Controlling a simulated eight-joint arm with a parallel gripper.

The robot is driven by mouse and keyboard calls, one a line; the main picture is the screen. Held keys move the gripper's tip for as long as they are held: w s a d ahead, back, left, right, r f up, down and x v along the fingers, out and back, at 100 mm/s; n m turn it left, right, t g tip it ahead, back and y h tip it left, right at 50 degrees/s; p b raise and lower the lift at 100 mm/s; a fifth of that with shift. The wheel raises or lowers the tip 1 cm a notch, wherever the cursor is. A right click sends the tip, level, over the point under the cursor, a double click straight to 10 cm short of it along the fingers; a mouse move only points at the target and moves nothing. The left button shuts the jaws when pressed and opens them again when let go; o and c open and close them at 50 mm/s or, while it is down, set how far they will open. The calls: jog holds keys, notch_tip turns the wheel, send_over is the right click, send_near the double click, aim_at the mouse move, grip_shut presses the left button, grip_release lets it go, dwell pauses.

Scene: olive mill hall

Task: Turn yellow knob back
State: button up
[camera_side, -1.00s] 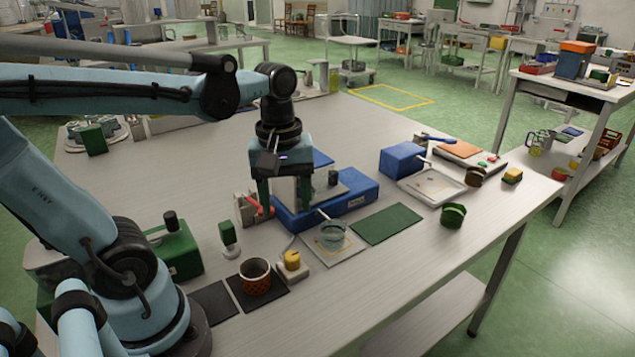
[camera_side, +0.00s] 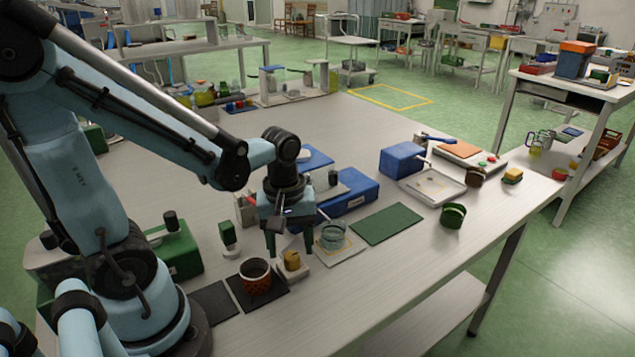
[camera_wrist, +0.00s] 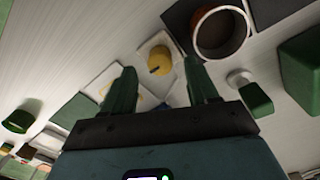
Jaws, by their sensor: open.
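The yellow knob (camera_side: 291,260) stands on a small pale base at the front of the bench. In the wrist view the knob (camera_wrist: 160,59) is round, with a short dark mark on its top. My gripper (camera_side: 291,246) points down over it, open, with one finger to each side in the picture. In the wrist view my gripper (camera_wrist: 159,70) has its two green fingertips spread, and the knob shows between and just beyond them. The fingers hold nothing. I cannot tell exactly how high the fingertips are above the knob.
A red-brown cup (camera_side: 256,280) on a dark mat stands close left of the knob. A glass dish (camera_side: 334,238) stands close right. A small green-topped piece (camera_side: 228,234) and a blue device (camera_side: 357,192) are behind. A flat green mat (camera_side: 387,223) lies clear to the right.

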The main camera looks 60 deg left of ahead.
aim_at(292, 261)
jog(key=shift+f, duration=1.25)
jog(key=c, duration=1)
jog(key=shift+c, duration=0.2)
